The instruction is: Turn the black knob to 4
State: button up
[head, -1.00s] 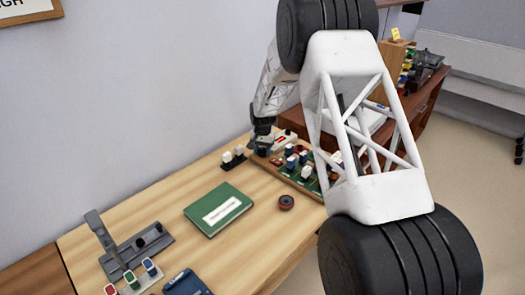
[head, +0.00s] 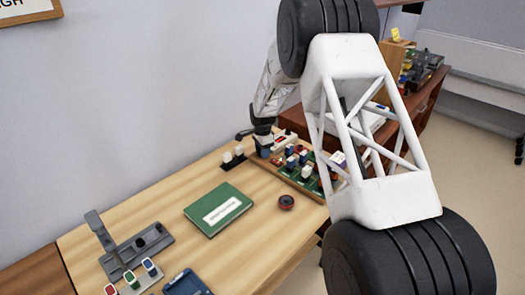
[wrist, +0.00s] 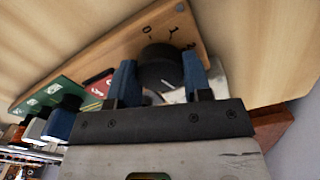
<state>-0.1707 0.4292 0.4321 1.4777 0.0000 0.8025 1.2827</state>
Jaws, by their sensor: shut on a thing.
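The black knob (wrist: 160,66) sits on a wooden board (wrist: 110,62) in the wrist view, with dark markings around its far side. A 0 and a 1 can be made out; the other marks are small or partly hidden. A pale line shows on the knob's face, but I cannot tell which mark the knob points to. My gripper (wrist: 157,78) has its two blue fingers on either side of the knob and is shut on it. In the head view my gripper (head: 263,142) is at the board's far left end and hides the knob.
The board (head: 284,180) carries several blue, white and red parts on green. A white-topped switch block (head: 233,157) stands left of my gripper. A green book (head: 218,209) and a dark red round object (head: 286,202) lie nearer, with bare tabletop around them.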

dwell(0.3)
jog(key=o, duration=0.6)
jog(key=shift+o, duration=0.2)
jog(key=shift+r, duration=3.95)
